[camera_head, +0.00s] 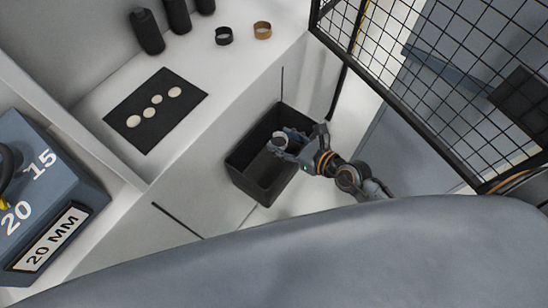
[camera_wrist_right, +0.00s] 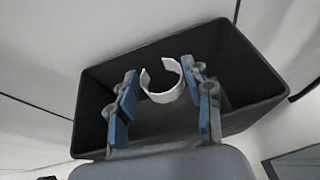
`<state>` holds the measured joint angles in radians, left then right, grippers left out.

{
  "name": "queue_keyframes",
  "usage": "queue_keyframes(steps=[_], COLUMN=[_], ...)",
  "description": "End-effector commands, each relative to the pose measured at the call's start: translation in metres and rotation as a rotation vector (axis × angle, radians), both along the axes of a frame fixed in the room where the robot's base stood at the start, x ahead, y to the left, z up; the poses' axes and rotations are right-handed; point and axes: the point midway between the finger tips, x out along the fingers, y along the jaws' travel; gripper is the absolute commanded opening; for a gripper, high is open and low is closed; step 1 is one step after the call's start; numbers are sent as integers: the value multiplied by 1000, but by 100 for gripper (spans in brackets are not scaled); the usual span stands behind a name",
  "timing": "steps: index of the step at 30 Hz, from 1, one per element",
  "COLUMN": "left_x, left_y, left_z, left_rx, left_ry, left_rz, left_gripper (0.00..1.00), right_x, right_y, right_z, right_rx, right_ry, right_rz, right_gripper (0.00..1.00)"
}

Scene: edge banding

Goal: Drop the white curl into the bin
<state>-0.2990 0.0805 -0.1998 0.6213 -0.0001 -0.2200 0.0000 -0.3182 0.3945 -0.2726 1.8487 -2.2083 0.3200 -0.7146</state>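The white curl (camera_head: 280,137) is a small open ring at the fingertips of my right gripper (camera_head: 287,144), over the black bin (camera_head: 247,188). In the right wrist view the curl (camera_wrist_right: 163,95) shows its gap at the top and lies between the two blue-padded fingers, with the bin (camera_wrist_right: 97,85) behind it. The fingers are spread apart. A gap shows between the curl and the left finger; the curl's right edge is close to the right finger, and contact there cannot be told. My left gripper is not in view.
A white counter (camera_head: 225,75) beside the bin holds a black mat (camera_head: 127,110) with several pale discs, a dark ring (camera_head: 223,36), a tan ring (camera_head: 262,30) and dark bottles (camera_head: 147,31). A black mesh fence (camera_head: 440,70) stands at the right.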

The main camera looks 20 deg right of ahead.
Motion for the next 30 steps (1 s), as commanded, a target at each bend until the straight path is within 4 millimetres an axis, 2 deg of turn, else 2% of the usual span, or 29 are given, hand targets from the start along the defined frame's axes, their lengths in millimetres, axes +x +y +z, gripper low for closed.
queue_keyframes(steps=[1,2,3,14,17,30], left_x=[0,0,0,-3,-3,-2], left_y=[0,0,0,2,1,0], left_z=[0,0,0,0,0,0], left_rx=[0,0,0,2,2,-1], left_ry=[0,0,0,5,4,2], left_rz=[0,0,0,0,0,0], left_gripper=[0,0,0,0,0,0], right_x=[0,0,0,-4,-13,-80], right_y=[0,0,0,-3,-9,-50], right_z=[0,0,0,1,5,37], right_rx=[0,0,0,-2,-2,-4], right_ry=[0,0,0,1,1,3], right_rz=[0,0,0,0,-1,3], right_gripper=[65,71,73,73,73,73])
